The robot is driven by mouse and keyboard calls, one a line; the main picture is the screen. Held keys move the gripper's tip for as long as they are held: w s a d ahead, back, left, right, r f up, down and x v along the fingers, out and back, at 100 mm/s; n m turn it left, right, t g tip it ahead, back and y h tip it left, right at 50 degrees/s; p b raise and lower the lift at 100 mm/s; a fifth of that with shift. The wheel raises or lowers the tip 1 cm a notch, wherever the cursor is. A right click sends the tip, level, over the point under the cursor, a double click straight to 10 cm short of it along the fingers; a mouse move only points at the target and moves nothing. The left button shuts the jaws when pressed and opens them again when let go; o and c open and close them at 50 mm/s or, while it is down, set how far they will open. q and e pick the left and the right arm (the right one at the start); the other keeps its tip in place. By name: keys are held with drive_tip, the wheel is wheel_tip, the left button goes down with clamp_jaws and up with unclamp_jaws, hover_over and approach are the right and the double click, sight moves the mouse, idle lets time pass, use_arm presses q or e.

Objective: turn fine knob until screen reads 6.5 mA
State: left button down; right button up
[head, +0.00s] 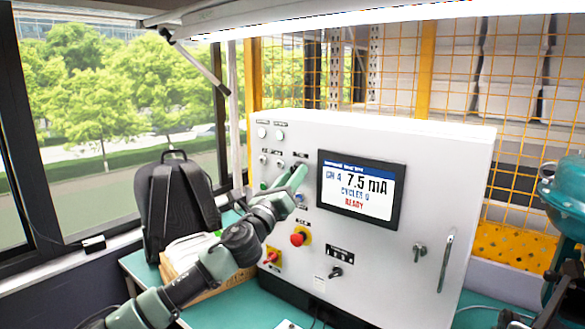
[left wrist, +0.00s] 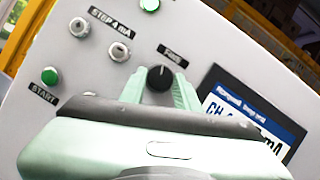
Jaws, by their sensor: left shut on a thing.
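The screen (head: 360,190) on the white control panel reads CH A, 7.5 mA, CYCLES 0 and READY in the head view. In the left wrist view the screen (left wrist: 250,120) is partly covered by my gripper. The black fine knob (left wrist: 160,76) has a light pointer mark near its top. My left gripper (left wrist: 159,88) has one finger on each side of this knob and is shut on it. In the head view my left gripper (head: 298,176) reaches the panel left of the screen and hides the knob. My right gripper is not in view.
The panel also has a green START button (left wrist: 50,76), STEP switches (left wrist: 118,52), a red emergency knob (head: 298,239) and a door handle (head: 446,260). A black backpack (head: 178,210) stands at the left. Teal equipment (head: 566,190) is at the right edge.

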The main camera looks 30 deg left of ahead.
use_arm(q)
drive_tip(key=shift+d+r+n+g+y+p, duration=0.1)
drive_tip(key=shift+n+g+y+p, duration=0.4)
drive_tip(key=shift+n+p, duration=0.8)
drive_tip(key=shift+d+r+n+g+y+p, duration=0.1)
drive_tip(key=shift+n+g+y+p, duration=0.45)
drive_tip(key=shift+n, duration=1.2)
drive_tip(key=shift+r+n+g+y+p, duration=0.1)
drive_tip(key=shift+n+g+y+p, duration=0.3)
drive_tip(key=shift+n+p, duration=1.05)
drive_tip(key=shift+f, duration=0.1)
drive_tip(key=c, duration=1)
unclamp_jaws()
drive_tip(key=shift+c, duration=0.2)
drive_tip(key=b+v, duration=0.3)
drive_tip(key=v, duration=0.5)
